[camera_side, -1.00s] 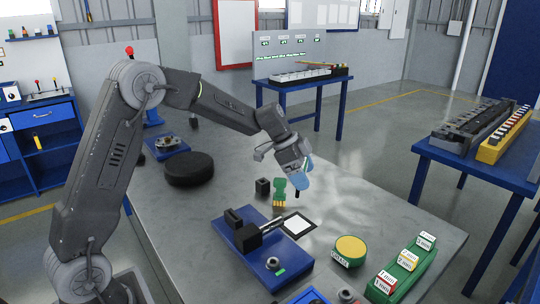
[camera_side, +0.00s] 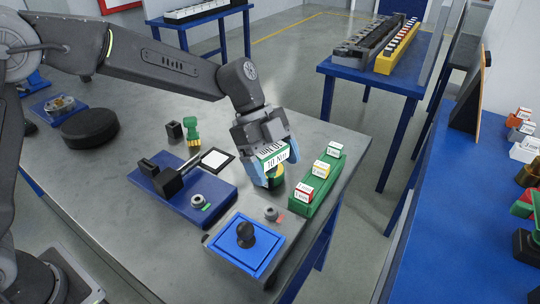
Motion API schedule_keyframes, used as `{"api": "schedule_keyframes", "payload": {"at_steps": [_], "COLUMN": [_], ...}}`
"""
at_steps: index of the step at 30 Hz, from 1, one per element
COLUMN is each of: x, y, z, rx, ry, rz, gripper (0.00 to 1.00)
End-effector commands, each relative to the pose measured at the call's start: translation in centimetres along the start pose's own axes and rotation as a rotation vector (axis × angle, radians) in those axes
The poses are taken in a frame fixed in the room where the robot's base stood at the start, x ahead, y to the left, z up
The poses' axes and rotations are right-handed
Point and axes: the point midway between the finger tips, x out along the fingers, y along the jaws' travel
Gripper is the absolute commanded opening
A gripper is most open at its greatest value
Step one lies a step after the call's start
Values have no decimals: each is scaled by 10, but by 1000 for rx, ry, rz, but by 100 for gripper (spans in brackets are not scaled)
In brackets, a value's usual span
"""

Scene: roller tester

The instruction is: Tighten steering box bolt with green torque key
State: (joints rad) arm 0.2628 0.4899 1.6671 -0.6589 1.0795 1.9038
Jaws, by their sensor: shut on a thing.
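My gripper (camera_side: 268,172) has pale blue fingers and is over the right part of the grey table. It is shut on a green thing with a white label (camera_side: 276,158), reading about "10 Nm", which seems to be the green torque key. A blue fixture (camera_side: 222,187) with a black clamp stands to the left. A grey bolt-like part (camera_side: 211,199) with a green mark is on it. Which part is the steering box bolt is unclear.
A green rack (camera_side: 318,190) holds red, yellow and green labelled blocks at right. A blue tray (camera_side: 246,243) with a black knob is in front. A grey part (camera_side: 271,213) with a red mark, a green connector-like piece (camera_side: 191,133) and a black disc (camera_side: 90,128) are nearby.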

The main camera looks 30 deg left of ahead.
Motion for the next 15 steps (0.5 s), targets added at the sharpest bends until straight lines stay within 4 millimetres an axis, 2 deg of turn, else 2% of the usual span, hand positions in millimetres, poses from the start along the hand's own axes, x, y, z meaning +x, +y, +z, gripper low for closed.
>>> {"api": "schedule_keyframes", "payload": {"at_steps": [7, 15], "x": [1, 19], "y": [0, 0], "z": [2, 14], "rx": [-2, -3], "ry": [1, 0], "rz": [-2, -1], "gripper": [26, 26]}}
